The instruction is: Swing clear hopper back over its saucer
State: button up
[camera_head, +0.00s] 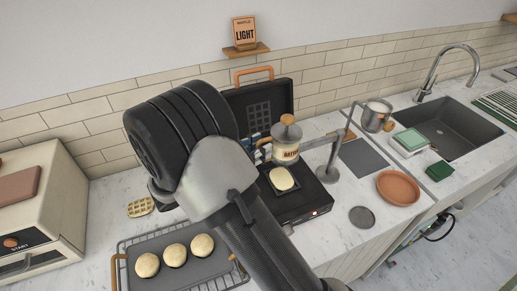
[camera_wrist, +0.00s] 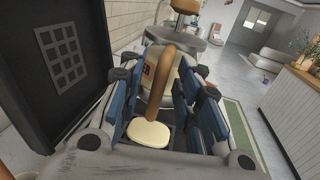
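The clear hopper (camera_head: 286,152), labelled "BATTER" with a wooden knob, hangs on a grey swing arm (camera_head: 318,142) over the open waffle iron (camera_head: 303,202). Its wooden handle (camera_wrist: 163,75) lies between the blue-padded fingers of my gripper (camera_wrist: 160,105). The gripper (camera_head: 258,149) looks open, with gaps beside the handle; firm contact is not visible. A pale batter patch (camera_head: 282,179) lies on the lower plate below the hopper and shows in the wrist view (camera_wrist: 148,133). A small grey disc (camera_head: 361,216) and a larger terracotta dish (camera_head: 397,187) lie right of the post; I cannot tell which is the saucer.
The iron's raised lid (camera_head: 262,105) stands behind the gripper and close on the left in the wrist view (camera_wrist: 65,60). A metal pitcher (camera_head: 376,116) stands behind the swing arm. A rack (camera_head: 200,268) with round pale pieces is in front.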

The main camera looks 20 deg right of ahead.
jog(key=shift+d, duration=0.35)
jog(key=shift+c, duration=0.3)
grip_shut()
jog(key=shift+w+a+r, duration=0.1)
